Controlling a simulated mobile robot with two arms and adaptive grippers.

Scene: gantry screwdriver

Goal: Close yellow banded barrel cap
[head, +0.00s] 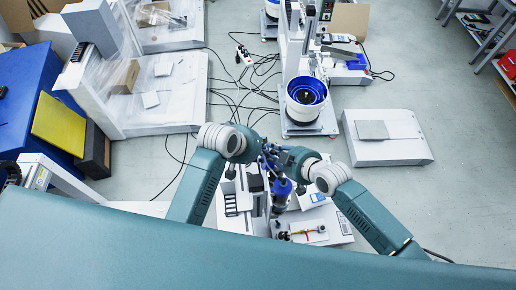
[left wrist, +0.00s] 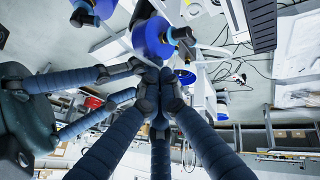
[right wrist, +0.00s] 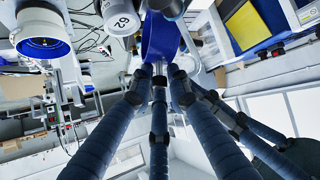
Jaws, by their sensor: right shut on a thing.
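My left gripper (head: 264,158) and right gripper (head: 285,160) are close together over the work station in the head view. A blue rounded part (head: 282,187) is just below them. In the right wrist view my fingers (right wrist: 160,82) close on a blue part (right wrist: 160,38). In the left wrist view my fingers (left wrist: 160,85) come together near a blue part (left wrist: 150,40); their grip is unclear. A small item with yellow and red marks (head: 307,232) lies on the station. I cannot make out a yellow band on a barrel, or its cap.
The white station (head: 340,232) lies under my arms. A blue-rimmed bowl feeder (head: 306,92) stands behind it. A grey cylinder marked 29 (right wrist: 120,18) is near my right fingers. A low white platform (head: 385,150) is at the right. Cables cross the floor.

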